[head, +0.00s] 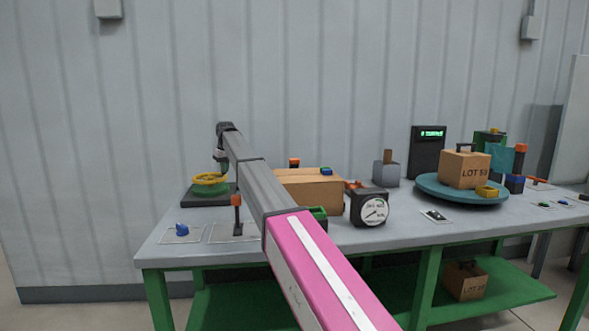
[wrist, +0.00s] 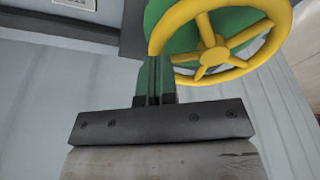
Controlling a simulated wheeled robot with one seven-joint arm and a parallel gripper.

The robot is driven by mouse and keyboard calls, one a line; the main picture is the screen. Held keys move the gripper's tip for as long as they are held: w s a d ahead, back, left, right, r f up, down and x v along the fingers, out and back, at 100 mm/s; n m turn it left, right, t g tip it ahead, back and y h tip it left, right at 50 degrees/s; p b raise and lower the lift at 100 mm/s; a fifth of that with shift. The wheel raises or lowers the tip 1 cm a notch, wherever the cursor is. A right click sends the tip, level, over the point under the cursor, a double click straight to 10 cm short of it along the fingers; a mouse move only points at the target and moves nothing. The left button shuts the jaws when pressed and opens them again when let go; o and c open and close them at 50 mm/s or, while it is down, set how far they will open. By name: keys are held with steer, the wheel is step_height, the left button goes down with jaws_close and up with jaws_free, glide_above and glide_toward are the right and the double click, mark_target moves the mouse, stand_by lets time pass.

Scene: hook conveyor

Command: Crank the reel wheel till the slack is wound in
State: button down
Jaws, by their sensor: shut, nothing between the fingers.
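The reel has a yellow spoked wheel (head: 210,178) on a green drum, on a dark base (head: 195,197) at the far left of the table. In the wrist view the yellow wheel (wrist: 215,40) fills the upper right, with the green drum (wrist: 155,22) behind it. My gripper (wrist: 154,65) is shut and empty, its fingers beside the wheel's left rim in that view. I cannot tell whether they touch it. In the head view my gripper (head: 220,166) hangs down at the wheel, partly hidden by my arm. A dark display (head: 428,152) shows green text ending in "TURNS"; its digit is unclear.
A cardboard box (head: 325,196) and a dial gauge (head: 370,207) stand right of my arm. An orange-topped lever (head: 236,213) and a blue knob (head: 182,229) are at the front left.

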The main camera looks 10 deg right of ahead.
mark_target(209, 173)
steer(key=shift+w, duration=0.8)
steer(key=shift+w+a, duration=0.5)
steer(key=shift+w, duration=0.3)
steer(key=shift+w+a, duration=0.45)
steer(key=shift+w, duration=0.3)
steer(key=shift+a, duration=0.1)
steer(key=shift+w+a, duration=0.45)
steer(key=shift+a, duration=0.25)
steer(key=shift+w+a, duration=0.45)
steer(key=shift+a, duration=0.25)
steer(key=shift+a, duration=0.15)
